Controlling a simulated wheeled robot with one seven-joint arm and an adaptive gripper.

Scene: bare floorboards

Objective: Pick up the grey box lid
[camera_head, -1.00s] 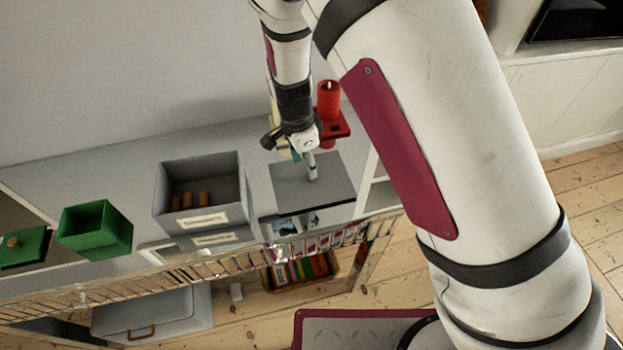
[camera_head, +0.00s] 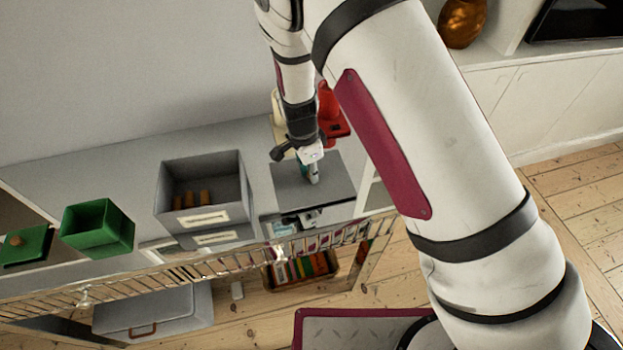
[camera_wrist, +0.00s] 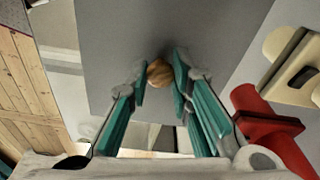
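The grey box lid is a flat, dark grey square lying on the grey shelf top; its bare surface shows in the head view (camera_head: 335,188) and fills much of the wrist view (camera_wrist: 200,30). Its round wooden knob (camera_wrist: 159,73) shows between my fingertips in the wrist view. My gripper (camera_wrist: 160,80) is open, with one teal-padded finger on each side of the knob and small gaps beside it. In the head view my gripper (camera_head: 313,175) is low over the lid and hides the knob.
A grey open box (camera_head: 175,216) with wooden pieces stands left of the lid. A green box (camera_head: 112,240) and green lid (camera_head: 38,250) are farther left. A red candle (camera_head: 326,98) in a red holder stands close behind my gripper. A railing (camera_head: 190,272) runs along the front.

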